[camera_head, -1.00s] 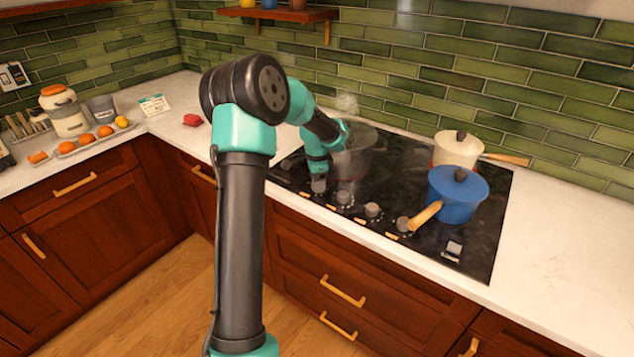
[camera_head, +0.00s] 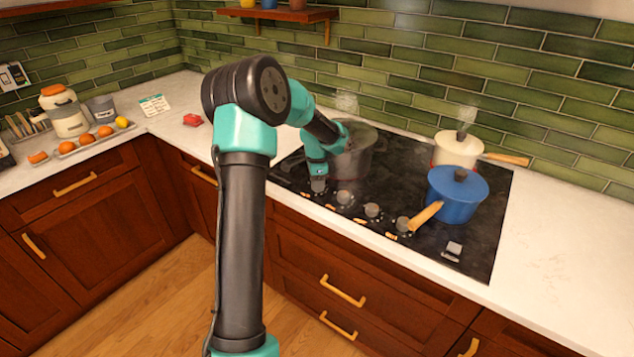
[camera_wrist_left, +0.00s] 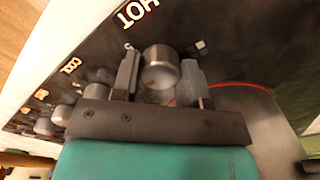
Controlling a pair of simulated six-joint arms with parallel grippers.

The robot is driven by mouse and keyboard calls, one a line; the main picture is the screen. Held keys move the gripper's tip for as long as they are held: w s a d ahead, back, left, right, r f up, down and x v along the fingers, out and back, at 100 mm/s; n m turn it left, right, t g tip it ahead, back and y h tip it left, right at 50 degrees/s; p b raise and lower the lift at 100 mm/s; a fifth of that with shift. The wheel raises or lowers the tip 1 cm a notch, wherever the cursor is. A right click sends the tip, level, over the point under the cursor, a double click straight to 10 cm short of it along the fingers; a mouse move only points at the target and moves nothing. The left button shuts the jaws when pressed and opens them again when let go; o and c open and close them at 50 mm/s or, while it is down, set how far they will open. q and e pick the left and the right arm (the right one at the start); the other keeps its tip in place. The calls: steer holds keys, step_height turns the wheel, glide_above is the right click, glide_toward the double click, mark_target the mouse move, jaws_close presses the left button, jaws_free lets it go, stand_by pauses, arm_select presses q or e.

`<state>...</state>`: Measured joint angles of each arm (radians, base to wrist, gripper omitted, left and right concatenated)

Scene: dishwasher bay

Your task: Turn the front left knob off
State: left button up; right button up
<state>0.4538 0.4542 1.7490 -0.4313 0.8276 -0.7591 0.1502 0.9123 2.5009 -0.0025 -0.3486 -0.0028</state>
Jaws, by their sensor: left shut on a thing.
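A row of round grey knobs runs along the front of the black cooktop (camera_head: 425,262). The leftmost knob (camera_head: 318,185) is under my left gripper (camera_head: 317,180). In the left wrist view this knob (camera_wrist_left: 161,68) sits between the two fingers of my left gripper (camera_wrist_left: 160,78), which is shut on it. A white mark reading HOT shows near it, and a red curved line lies on the cooktop behind. Other knobs, such as the second (camera_head: 344,197) and third (camera_head: 372,210), are free. The held knob's pointer is not clear. My right gripper is out of view.
A grey pot (camera_head: 352,160) stands close behind my left gripper, partly hidden by my arm. A blue pot (camera_head: 462,197) with a wooden handle and a cream pot (camera_head: 455,151) stand to the right. The white counter (camera_head: 565,235) is clear at right.

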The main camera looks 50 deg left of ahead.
arm_select(q)
steer(key=shift+n, duration=0.3)
steer(key=n, duration=0.8)
steer(key=shift+n, duration=0.4)
steer(key=n, duration=0.8)
steer(key=shift+n, duration=0.4)
steer(key=o, duration=0.9)
steer(key=shift+r, duration=0.1)
